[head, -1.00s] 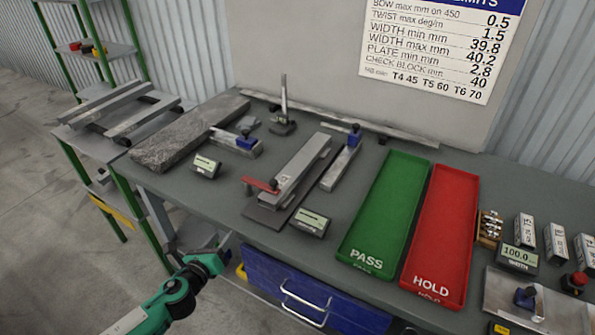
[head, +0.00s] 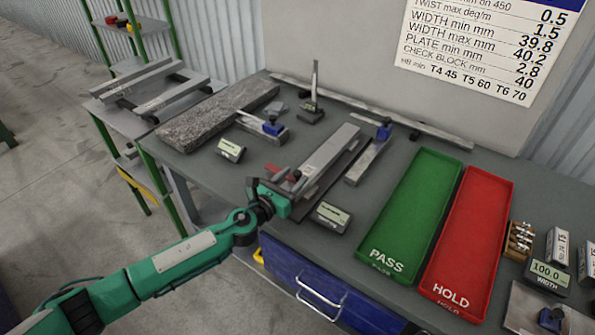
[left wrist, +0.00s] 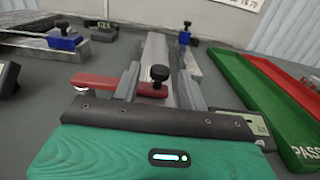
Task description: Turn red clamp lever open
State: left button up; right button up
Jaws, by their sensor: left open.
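The red clamp lever (head: 276,170) sits at the near end of a grey metal bar fixture (head: 330,148). In the left wrist view the lever (left wrist: 92,82) points left from a black knob (left wrist: 159,73). My left gripper (head: 291,180) is over the fixture's near end, close to the lever, and hides part of it. In the wrist view its two grey fingers (left wrist: 160,88) are apart. The left finger crosses in front of the lever, and the knob end shows between the fingers. I cannot tell whether they touch. My right gripper is not in view.
A small display box (head: 330,215) stands just right of my gripper, and another (head: 230,149) to the left. The green PASS tray (head: 412,215) and red HOLD tray (head: 468,240) lie to the right. A granite slab (head: 215,115) is behind left. A blue drawer (head: 320,285) is below.

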pick_arm(q)
jog(key=shift+x, duration=1.35)
grip_shut()
